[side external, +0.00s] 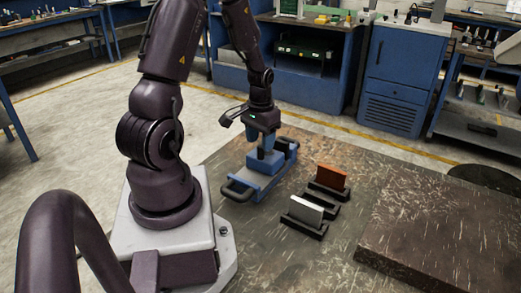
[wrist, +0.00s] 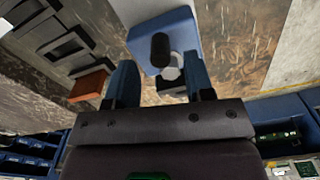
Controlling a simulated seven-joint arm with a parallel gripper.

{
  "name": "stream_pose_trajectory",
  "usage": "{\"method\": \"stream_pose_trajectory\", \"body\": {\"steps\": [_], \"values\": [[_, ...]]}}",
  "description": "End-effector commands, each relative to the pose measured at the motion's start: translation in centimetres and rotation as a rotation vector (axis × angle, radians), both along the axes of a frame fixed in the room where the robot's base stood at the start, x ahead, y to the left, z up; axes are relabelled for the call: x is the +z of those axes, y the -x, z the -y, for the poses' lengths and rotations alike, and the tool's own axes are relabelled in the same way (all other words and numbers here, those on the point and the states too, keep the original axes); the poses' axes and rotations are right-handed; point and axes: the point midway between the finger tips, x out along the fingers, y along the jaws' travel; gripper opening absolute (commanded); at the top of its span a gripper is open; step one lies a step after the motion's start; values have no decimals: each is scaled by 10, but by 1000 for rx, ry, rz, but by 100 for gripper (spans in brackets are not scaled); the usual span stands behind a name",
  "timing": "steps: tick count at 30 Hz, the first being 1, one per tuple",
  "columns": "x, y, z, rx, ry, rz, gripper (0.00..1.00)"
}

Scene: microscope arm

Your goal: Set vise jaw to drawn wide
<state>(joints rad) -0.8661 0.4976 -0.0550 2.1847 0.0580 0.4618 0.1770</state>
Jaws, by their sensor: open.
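The blue vise (side external: 262,180) stands on the worn bench plate just right of my base in the side view. A dark bar or loop shows at its near-left end, and a raised blue block sits on its body. My gripper (side external: 267,146) is over the vise, pointing down, its fingers close above the raised block. In the wrist view my gripper (wrist: 161,82) has its two blue fingers apart. A blue vise part (wrist: 185,28) with a dark rounded knob (wrist: 160,48) and a pale cylinder lies beyond and between them. Contact and the jaw gap cannot be told.
An orange-red block (side external: 332,176) and a pale grey block (side external: 306,210) stand in dark holders right of the vise, with another holder between them. A raised scratched slab (side external: 430,235) lies at the right. Bare plate surrounds the holders.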

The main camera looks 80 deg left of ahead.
Motion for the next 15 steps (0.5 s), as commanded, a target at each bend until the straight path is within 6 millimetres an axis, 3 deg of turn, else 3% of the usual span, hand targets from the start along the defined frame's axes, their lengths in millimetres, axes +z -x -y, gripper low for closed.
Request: {"method": "stream_pose_trajectory", "body": {"steps": [6, 15], "values": [[-30, 0, 0, -1, 1, -1, 48], [-38, 0, 0, -1, -2, 1, 48]]}}
